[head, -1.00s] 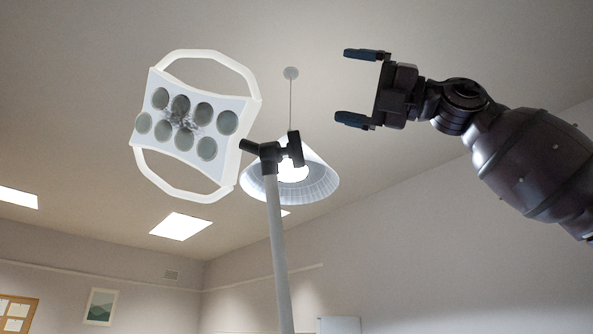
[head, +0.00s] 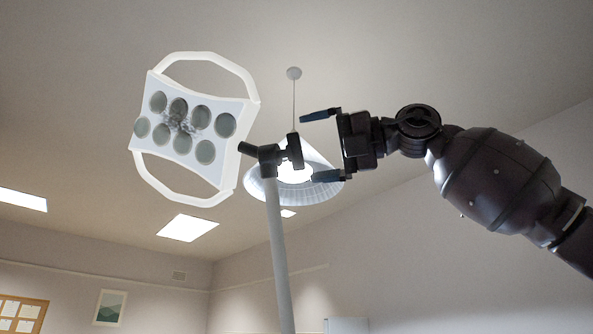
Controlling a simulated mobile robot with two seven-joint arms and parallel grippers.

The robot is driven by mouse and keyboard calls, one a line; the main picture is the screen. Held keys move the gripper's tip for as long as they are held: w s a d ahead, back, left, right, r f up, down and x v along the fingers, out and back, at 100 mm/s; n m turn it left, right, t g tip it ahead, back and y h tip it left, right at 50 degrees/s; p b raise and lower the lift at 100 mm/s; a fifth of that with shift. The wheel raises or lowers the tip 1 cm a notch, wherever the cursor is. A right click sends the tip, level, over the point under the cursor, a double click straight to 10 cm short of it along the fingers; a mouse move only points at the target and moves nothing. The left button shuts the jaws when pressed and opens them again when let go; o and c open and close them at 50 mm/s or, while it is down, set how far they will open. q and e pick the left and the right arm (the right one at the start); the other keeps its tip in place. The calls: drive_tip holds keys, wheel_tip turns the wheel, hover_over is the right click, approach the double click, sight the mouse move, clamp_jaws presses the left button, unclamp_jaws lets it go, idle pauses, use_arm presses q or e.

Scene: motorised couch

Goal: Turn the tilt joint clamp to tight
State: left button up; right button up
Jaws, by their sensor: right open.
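The tilt joint clamp (head: 296,151) is a small dark upright bar on the right side of the dark joint (head: 268,156). The joint sits on top of a pale pole (head: 278,250) and carries the white lamp head (head: 188,122) to its left. My right gripper (head: 318,146) is open and empty. Its two blue-tipped fingers point left toward the clamp, one higher and one lower than it in the picture. A gap shows between the fingertips and the clamp. My left gripper is not in view.
A cone-shaped hanging lamp (head: 322,188) shows behind the clamp, its cord rising to the ceiling. Lit ceiling panels (head: 188,228) and a framed picture (head: 109,307) are far back.

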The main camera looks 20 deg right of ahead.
sight(297, 147)
drive_tip(key=shift+p+x, duration=0.3)
drive_tip(key=shift+x, duration=1.65)
drive_tip(key=shift+w, duration=0.1)
drive_tip(key=shift+d, duration=0.1)
drive_tip(key=c, duration=0.9)
